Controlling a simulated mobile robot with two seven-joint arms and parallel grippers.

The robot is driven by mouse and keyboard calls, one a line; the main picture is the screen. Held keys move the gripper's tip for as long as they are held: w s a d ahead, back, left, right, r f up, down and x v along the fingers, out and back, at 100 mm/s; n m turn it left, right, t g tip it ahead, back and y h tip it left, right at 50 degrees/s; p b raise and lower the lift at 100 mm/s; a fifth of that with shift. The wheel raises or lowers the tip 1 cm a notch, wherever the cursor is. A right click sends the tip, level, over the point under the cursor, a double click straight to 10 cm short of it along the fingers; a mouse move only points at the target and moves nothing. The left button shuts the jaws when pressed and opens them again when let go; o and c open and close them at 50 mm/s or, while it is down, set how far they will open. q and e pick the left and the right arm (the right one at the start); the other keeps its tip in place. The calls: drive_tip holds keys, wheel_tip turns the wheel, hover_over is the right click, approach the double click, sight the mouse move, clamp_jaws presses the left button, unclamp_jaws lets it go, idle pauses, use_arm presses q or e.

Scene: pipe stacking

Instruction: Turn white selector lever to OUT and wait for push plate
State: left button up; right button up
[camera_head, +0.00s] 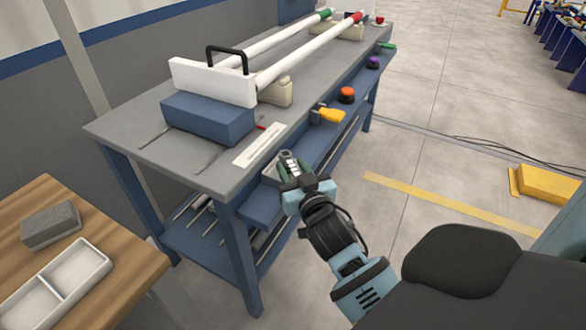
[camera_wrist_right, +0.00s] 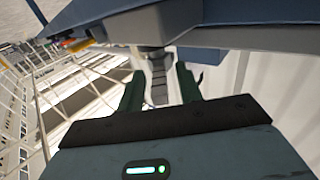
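The white push plate (camera_head: 212,82) with a black handle (camera_head: 227,58) stands upright on a blue block (camera_head: 208,118) on the bench. My right gripper (camera_head: 287,162) is at the bench's near front edge, beside a pale panel. In the right wrist view, its dark green fingers (camera_wrist_right: 160,90) stand apart on either side of a pale and grey piece (camera_wrist_right: 159,80), possibly the white selector lever. I cannot tell whether the fingers touch it. The lever's setting and any OUT marking cannot be read. My left gripper is not in view.
Two white pipes (camera_head: 305,52) lie along the grey bench (camera_head: 200,168). A yellow handle (camera_head: 329,115), an orange-red button (camera_head: 347,94), a purple knob (camera_head: 373,62) and a green handle (camera_head: 386,45) line the front. A wooden table (camera_head: 118,262) is at lower left.

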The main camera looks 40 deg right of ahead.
drive_tip(key=shift+w, duration=0.2)
clamp_jaws()
idle(0.4)
